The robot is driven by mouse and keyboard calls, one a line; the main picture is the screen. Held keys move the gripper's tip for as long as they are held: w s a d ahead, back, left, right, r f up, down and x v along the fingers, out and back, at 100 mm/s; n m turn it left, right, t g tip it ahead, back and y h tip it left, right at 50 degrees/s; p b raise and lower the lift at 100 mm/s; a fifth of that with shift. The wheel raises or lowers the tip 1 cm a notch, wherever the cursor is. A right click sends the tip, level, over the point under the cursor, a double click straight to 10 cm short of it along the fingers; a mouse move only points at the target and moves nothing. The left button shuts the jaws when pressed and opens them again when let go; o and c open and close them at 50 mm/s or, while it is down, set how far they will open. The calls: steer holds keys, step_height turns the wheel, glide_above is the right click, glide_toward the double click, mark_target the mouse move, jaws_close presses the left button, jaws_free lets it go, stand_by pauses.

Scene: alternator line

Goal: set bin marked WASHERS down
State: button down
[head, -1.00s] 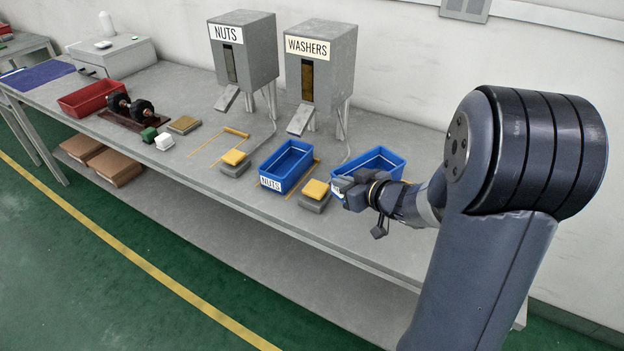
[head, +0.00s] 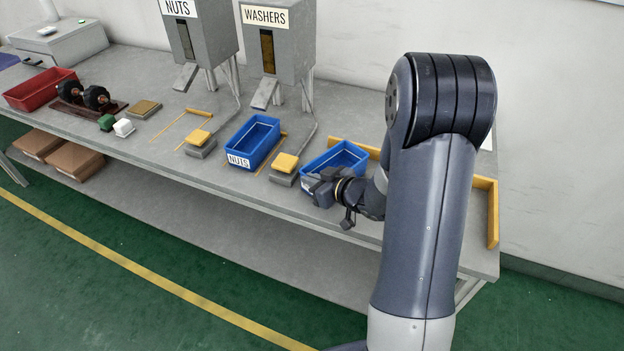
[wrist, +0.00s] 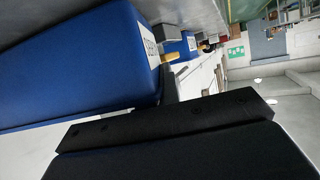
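The blue bin (head: 346,158) is at the right part of the bench in the head view, right of the yellow-topped pad. My gripper (head: 322,188) is at its front wall and appears shut on it, covering most of its label there. In the wrist view the bin (wrist: 75,65) fills the upper left, with a partly readable white label. A black finger of my gripper (wrist: 170,128) lies close along it. The bin looks roughly level and empty inside. I cannot tell whether its base touches the bench.
Yellow rails (head: 492,212) edge the bench's right end and back. A blue NUTS bin (head: 250,143) and a yellow-topped pad (head: 285,163) stand to the left. The WASHERS dispenser (head: 275,45) stands behind. Bare bench (head: 470,262) shows right of my arm.

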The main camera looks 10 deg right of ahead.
steer(key=shift+f, duration=0.2)
steer(key=c, duration=1.6)
jaws_free()
steer(key=shift+c, duration=0.2)
steer(key=shift+r, duration=0.2)
steer(key=shift+s+d+r, duration=0.15)
steer(key=shift+s, duration=0.05)
steer(key=v, duration=1.1)
steer(key=shift+s, duration=0.3)
steer(key=shift+d, duration=0.1)
